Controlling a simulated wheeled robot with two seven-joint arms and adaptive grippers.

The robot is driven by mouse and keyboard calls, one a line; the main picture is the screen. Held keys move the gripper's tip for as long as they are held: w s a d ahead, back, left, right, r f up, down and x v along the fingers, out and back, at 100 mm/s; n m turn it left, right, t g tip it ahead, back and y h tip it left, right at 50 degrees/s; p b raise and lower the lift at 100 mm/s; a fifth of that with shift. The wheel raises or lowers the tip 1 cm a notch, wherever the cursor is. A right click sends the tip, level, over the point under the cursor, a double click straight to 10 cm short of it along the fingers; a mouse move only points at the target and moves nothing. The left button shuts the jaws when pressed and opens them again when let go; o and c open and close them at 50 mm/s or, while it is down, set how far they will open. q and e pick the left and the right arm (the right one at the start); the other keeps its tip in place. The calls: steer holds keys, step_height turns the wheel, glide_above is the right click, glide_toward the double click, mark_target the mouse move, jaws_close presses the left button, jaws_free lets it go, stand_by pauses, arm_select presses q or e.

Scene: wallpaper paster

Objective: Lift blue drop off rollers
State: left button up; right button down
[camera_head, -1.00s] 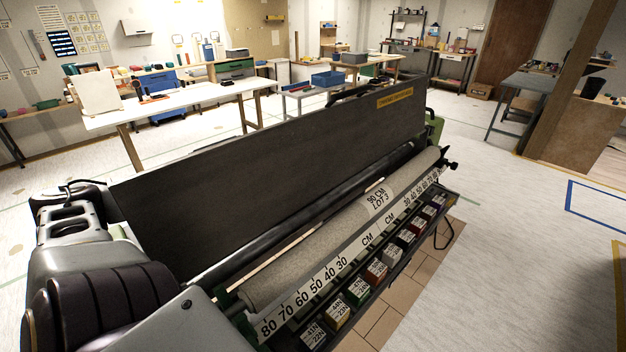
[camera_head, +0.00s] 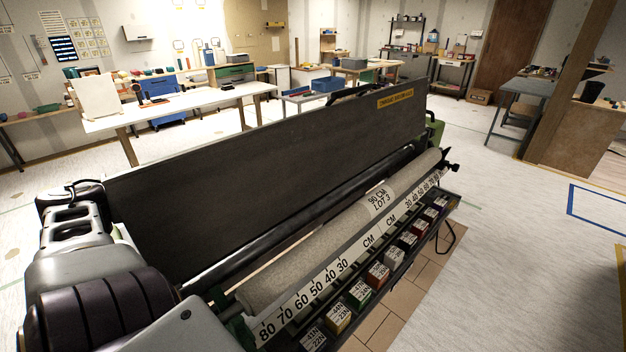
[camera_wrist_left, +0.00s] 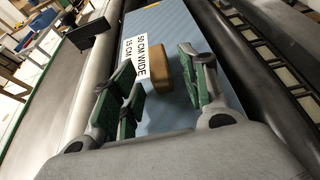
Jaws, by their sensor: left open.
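A tan-brown block (camera_wrist_left: 161,72) sits on the sheet. My left gripper (camera_wrist_left: 157,66) is open, with green-padded fingers on either side of the block. I cannot tell whether they touch it. In the head view the drop and my left gripper are hidden; only my arm shows at left. My right gripper is out of view.
The paster's tall dark panel (camera_head: 260,150) crosses the head view. In front lie a pale paper roll (camera_head: 300,253), a ruler strip (camera_head: 345,268) and a tray of small labelled blocks (camera_head: 377,275). A white table (camera_head: 185,107) stands behind. Floor at right is open.

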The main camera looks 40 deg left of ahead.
arm_select(q)
steer(key=shift+c, duration=0.3)
jaws_close()
steer(key=shift+r, duration=0.1)
stand_by(0.4)
